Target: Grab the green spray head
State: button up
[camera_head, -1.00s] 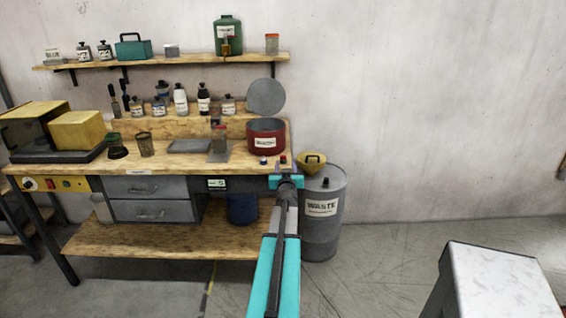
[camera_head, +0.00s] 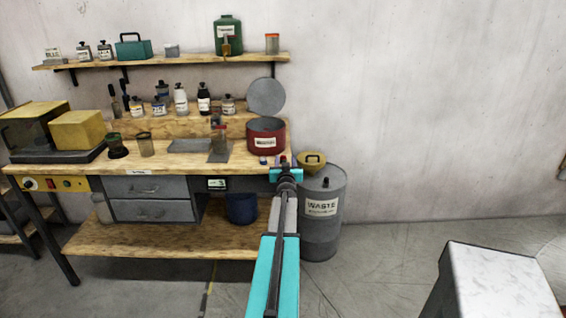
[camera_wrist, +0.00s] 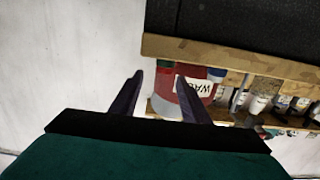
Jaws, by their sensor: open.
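In the wrist view a small green piece (camera_wrist: 165,63), which looks like the green spray head, shows at the bench edge, in the gap between my fingers and beyond their tips. Red shows just below it. In the head view its spot is mostly hidden by my gripper (camera_head: 286,174); only a small red part (camera_head: 283,158) shows above the gripper, and I cannot make out green there. My gripper, also in the wrist view (camera_wrist: 158,80), is open with nothing between its dark fingers. It is at the bench's front right corner, apart from the green piece.
A red labelled tub (camera_head: 266,142) stands close behind on the wooden workbench (camera_head: 75,160). A small blue-capped item (camera_head: 263,160) sits to the left. A grey waste drum (camera_head: 322,225) with a yellow funnel (camera_head: 312,160) stands right of the bench.

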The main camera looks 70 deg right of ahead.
aim_at(284, 156)
jog(key=shift+d, duration=0.1)
jog(key=shift+f+x, duration=0.2)
jog(key=shift+x, duration=2.35)
jog(key=shift+w, duration=0.2)
grip_shut()
jog(key=shift+r, duration=0.2)
jog(key=shift+r+p, duration=0.4)
jog(key=shift+r, duration=0.15)
jog(key=r, duration=0.1)
jog(key=r+p, duration=0.1)
jog(key=shift+s+a+r, duration=0.1)
jog(key=shift+a+r, duration=0.15)
jog(key=shift+r, duration=0.05)
jog(key=s+a+p, duration=0.3)
jog(key=s+a, duration=0.8)
jog(key=shift+r, duration=0.5)
